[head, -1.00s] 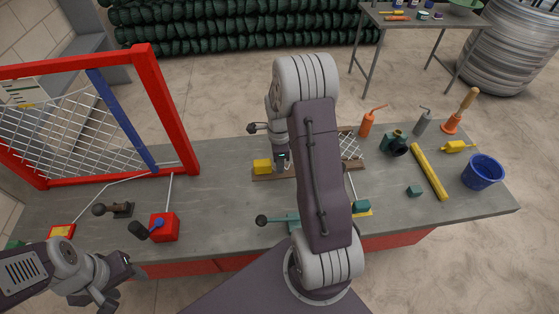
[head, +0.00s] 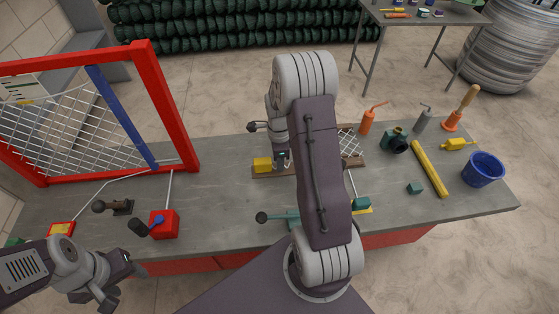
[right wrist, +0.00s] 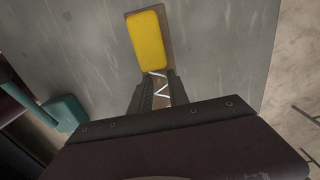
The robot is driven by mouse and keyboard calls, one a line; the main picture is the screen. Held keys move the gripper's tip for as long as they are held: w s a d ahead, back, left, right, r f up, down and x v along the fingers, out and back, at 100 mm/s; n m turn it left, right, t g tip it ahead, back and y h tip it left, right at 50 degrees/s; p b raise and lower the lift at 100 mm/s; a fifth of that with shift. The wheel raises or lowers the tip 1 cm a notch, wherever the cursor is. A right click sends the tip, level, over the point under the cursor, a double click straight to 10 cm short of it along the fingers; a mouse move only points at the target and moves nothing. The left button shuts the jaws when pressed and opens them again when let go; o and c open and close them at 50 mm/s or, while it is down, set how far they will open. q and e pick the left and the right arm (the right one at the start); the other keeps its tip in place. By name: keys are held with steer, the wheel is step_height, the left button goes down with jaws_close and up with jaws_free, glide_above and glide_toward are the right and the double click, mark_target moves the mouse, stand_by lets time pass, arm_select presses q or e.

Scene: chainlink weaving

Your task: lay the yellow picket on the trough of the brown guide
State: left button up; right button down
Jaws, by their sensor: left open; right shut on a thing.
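The yellow picket shows a bright yellow block-like end (head: 262,165), also large in the right wrist view (right wrist: 147,41). A pale zigzag wire (right wrist: 160,88) runs from below that end between my right fingers. The brown guide (head: 270,176) lies flat on the bench, and its strip shows beside the yellow end in the right wrist view (right wrist: 167,35). My right gripper (head: 284,160) is shut on the picket at the guide, mostly hidden by my arm. I cannot tell whether the wire touches the trough. My left gripper (head: 122,285) is open and empty at the front left.
A red frame (head: 172,100) with mesh stands at left. A red box (head: 164,225) with a crank and a teal-handled tool (head: 275,219) are near the front.

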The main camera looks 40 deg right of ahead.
steer(key=shift+f, duration=0.3)
steer(key=c, duration=1.2)
jaws_free()
steer(key=shift+o, duration=0.2)
step_height(320, 180, up, 9)
steer(key=shift+r+p, duration=0.1)
steer(key=shift+p, duration=0.6)
